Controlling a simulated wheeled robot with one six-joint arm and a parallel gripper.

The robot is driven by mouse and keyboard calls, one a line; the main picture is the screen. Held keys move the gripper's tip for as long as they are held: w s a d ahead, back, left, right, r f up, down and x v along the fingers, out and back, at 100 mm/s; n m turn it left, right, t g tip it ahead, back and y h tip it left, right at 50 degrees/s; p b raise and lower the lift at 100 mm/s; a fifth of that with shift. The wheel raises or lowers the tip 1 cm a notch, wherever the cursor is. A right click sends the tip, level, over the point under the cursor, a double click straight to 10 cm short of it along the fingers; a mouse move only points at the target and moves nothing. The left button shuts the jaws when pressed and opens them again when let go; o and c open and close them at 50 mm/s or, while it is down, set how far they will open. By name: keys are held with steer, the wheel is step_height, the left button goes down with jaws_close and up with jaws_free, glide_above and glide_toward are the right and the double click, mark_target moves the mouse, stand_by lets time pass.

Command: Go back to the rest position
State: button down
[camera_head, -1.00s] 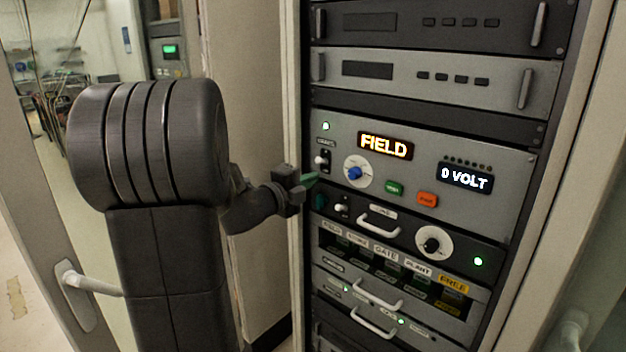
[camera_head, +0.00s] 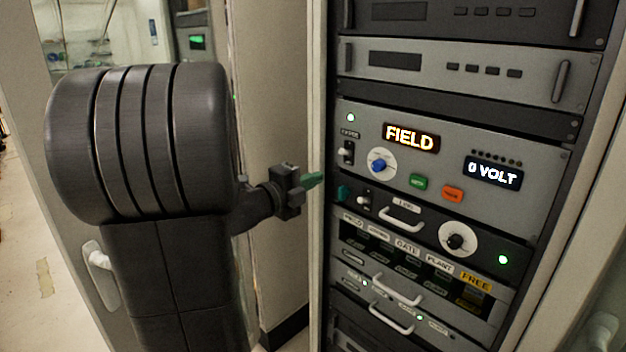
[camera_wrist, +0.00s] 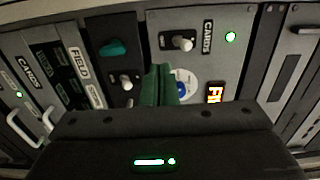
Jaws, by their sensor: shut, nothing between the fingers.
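Nothing shows between the fingers. In the wrist view the green fingers (camera_wrist: 158,86) stand in front of the panel and partly cover the blue knob (camera_wrist: 181,88). The panel (camera_head: 450,140) carries a lit display reading FIELD (camera_head: 411,137) and another reading 0 VOLT (camera_head: 493,174). A gap shows between the gripper and the rack face in the head view.
Below the main panel are a black-knob dial (camera_head: 456,240), a row of labelled slots and several protruding handles (camera_head: 398,287). A toggle switch (camera_wrist: 177,41) and a teal knob (camera_wrist: 112,48) are near the fingers. An open door with a handle (camera_head: 98,262) stands at left.

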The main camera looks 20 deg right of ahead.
steer(key=shift+d, duration=0.1)
steer(key=p+x, duration=0.1)
steer(key=x, duration=0.7)
steer(key=shift+d, duration=0.1)
steer(key=shift+a+r+p, duration=0.2)
steer(key=shift+r+p, duration=0.1)
steer(key=shift+r, duration=0.1)
steer(key=shift+f, duration=0.1)
